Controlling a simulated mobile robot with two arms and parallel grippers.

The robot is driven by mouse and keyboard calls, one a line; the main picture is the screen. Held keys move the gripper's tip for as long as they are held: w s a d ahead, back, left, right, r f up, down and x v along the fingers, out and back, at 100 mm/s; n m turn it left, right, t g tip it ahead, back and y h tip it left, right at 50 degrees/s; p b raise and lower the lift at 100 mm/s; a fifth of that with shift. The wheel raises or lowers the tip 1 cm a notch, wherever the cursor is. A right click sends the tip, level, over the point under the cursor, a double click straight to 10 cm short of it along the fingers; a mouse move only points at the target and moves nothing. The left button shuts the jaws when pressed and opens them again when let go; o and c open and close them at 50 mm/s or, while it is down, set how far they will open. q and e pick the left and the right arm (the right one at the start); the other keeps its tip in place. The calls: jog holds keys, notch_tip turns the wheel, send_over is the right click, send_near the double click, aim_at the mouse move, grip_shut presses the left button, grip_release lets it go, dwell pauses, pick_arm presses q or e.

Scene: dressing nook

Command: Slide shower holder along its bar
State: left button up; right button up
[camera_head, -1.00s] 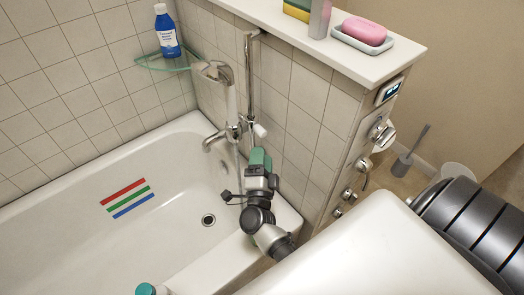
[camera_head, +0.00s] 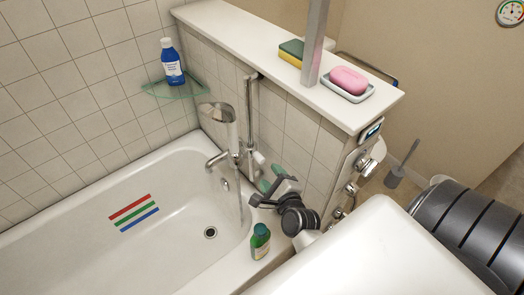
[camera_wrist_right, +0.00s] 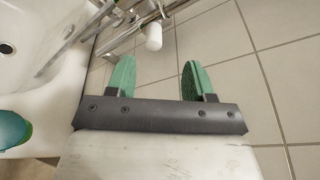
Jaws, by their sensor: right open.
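The vertical shower bar (camera_head: 249,112) is fixed to the tiled wall below the ledge. The grey shower head (camera_head: 217,112) hangs beside it, with its hose falling toward the tub. A white knob (camera_head: 258,158) sits low by the bar and also shows in the right wrist view (camera_wrist_right: 153,36). I cannot make out exactly where the holder's body grips the bar. My right gripper (camera_head: 268,180) has green finger pads and is open and empty, just below the knob. In the right wrist view the fingers (camera_wrist_right: 155,68) point toward the knob without touching it. My left gripper is out of view.
A green bottle (camera_head: 260,241) stands on the tub (camera_head: 190,262) rim close to my right gripper. The faucet (camera_head: 217,159) projects left of the bar. The ledge (camera_head: 232,36) holds a soap dish (camera_head: 372,92) and a sponge (camera_head: 291,56). A blue bottle (camera_head: 172,68) stands on the glass shelf (camera_head: 160,90).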

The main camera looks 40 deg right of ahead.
aim_at(262, 162)
jog(key=shift+m+g+y, duration=0.4)
jog(key=shift+m+g, duration=0.2)
jog(key=shift+m, duration=0.3)
jog(key=b+x, duration=0.3)
jog(key=x, duration=0.2)
jog(key=d+b+x, duration=0.1)
jog(key=b+x, duration=0.1)
jog(key=x, duration=0.1)
jog(key=shift+s+f+b, duration=0.15)
jog(key=shift+f+b, duration=0.15)
jog(key=shift+f, duration=0.05)
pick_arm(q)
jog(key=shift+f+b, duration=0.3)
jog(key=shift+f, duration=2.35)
pick_arm(e)
jog(key=shift+w, duration=0.65)
jog(key=shift+c, duration=0.4)
grip_shut()
jog(key=shift+f, duration=0.1)
